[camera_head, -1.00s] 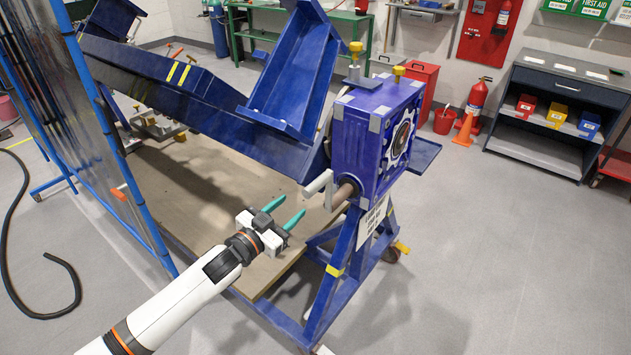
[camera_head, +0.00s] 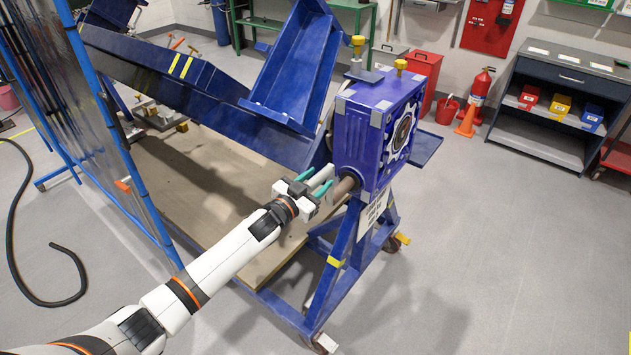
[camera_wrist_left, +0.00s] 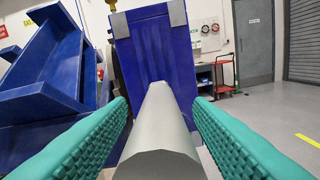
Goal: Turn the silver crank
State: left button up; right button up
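The silver crank (camera_head: 321,176) is on the side of the blue gearbox (camera_head: 361,145), by a brown shaft (camera_head: 344,188). My left gripper (camera_head: 320,178) reaches in from the left with its teal fingers on either side of the crank's handle. In the left wrist view the silver handle (camera_wrist_left: 160,125) points toward the camera between the two fingers, with narrow gaps beside it, so the gripper looks open. The gripper partly hides the crank in the head view. My right gripper is in neither view.
A large blue tilted frame (camera_head: 200,85) extends left from the gearbox above a brown base board (camera_head: 200,180). A blue-framed screen (camera_head: 120,150) stands left of my arm. A black hose (camera_head: 12,240) lies on the floor. The floor at right is clear.

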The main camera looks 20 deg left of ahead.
pick_arm(q)
grip_shut()
dwell(1.3)
